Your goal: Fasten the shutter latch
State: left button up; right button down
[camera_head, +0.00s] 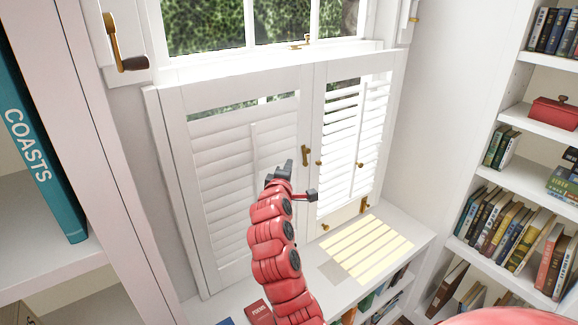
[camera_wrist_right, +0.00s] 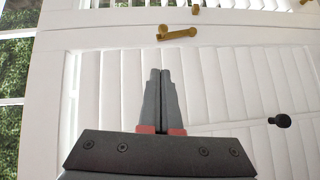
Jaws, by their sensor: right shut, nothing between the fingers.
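The shutter latch (camera_head: 306,156) is a small brass bar on the right stile of the left shutter (camera_head: 222,170). It stands upright, along the seam, not across it. A brass knob (camera_head: 319,163) sits on the right shutter (camera_head: 350,140), just across the seam. In the right wrist view the latch bar (camera_wrist_right: 177,33) lies beyond my fingertips, with a brass piece (camera_wrist_right: 195,11) past the seam. My right gripper (camera_head: 287,165) is shut and empty, in front of the left shutter, left of the latch and apart from it. My left gripper is not in view.
More brass hardware (camera_head: 360,205) is low on the right shutter. A sunlit white sill (camera_head: 395,235) runs below. Bookcases stand left and right. A black knob-like thing (camera_wrist_right: 280,121) shows in the wrist view.

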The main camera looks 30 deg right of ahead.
aim_at(304, 149)
jog(key=w+d+p, duration=0.1)
jog(key=d, duration=0.1)
jog(key=w+d+f+p, duration=0.1)
jog(key=w+d+p, duration=0.1)
jog(key=d, duration=0.1)
jog(key=w+d+p, duration=0.1)
jog(key=w+d, duration=0.1)
jog(key=d, duration=0.1)
jog(key=shift+w+f, duration=0.1)
jog(key=shift+f, duration=0.05)
jog(key=shift+w+d, duration=0.1)
